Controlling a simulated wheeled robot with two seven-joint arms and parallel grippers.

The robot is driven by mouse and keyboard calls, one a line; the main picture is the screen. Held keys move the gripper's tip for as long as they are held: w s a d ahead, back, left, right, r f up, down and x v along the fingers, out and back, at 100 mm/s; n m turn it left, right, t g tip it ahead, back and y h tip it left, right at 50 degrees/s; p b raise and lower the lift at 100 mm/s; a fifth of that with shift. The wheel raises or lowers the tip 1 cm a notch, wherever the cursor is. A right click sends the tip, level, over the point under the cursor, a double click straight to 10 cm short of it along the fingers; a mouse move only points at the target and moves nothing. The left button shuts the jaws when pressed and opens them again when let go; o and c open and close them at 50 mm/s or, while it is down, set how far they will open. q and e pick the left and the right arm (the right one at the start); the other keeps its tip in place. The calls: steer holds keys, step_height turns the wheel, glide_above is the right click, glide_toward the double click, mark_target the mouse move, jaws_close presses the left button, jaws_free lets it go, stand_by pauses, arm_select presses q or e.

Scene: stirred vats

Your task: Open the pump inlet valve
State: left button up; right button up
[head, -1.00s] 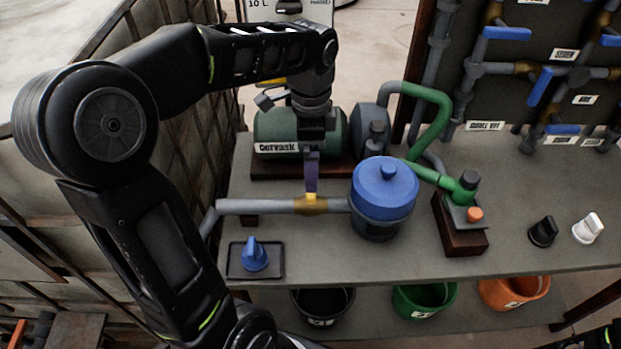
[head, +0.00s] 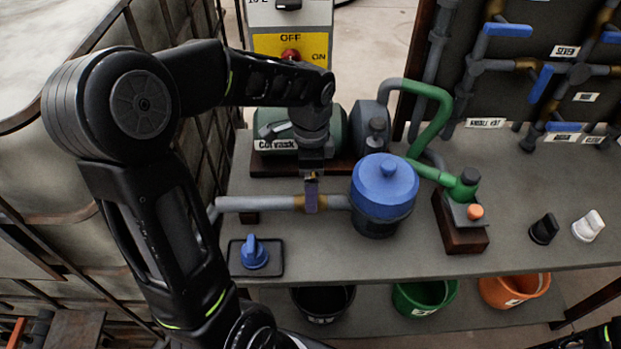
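The pump inlet valve appears as a brass body (head: 325,203) on the grey pipe, left of the blue-lidded strainer pot (head: 386,190). A narrow purple-blue piece, which looks like its lever (head: 311,197), lies across the pipe over the brass body. My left gripper (head: 313,173) points down just behind the pipe, at the far end of that piece. My own wrist hides part of this spot. Whether the fingers touch or grip the piece cannot be told.
A green pump (head: 272,127) stands behind the pipe, with green piping (head: 444,110) to its right. A blue knob (head: 254,253) sits front left; black (head: 543,229) and white (head: 588,226) knobs sit right. A yellow OFF/ON panel (head: 265,42) stands behind. Buckets (head: 424,295) are below.

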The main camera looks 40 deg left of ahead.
arm_select(q)
steer(key=c, duration=1.1)
steer(key=shift+n, duration=0.5)
steer(key=n, duration=0.3)
steer(key=shift+n, duration=0.3)
steer(key=n, duration=0.4)
steer(key=shift+n+b, duration=0.3)
steer(key=n, duration=0.8)
steer(key=shift+n+b, duration=0.3)
steer(key=shift+n, duration=0.1)
steer(key=shift+r, duration=0.1)
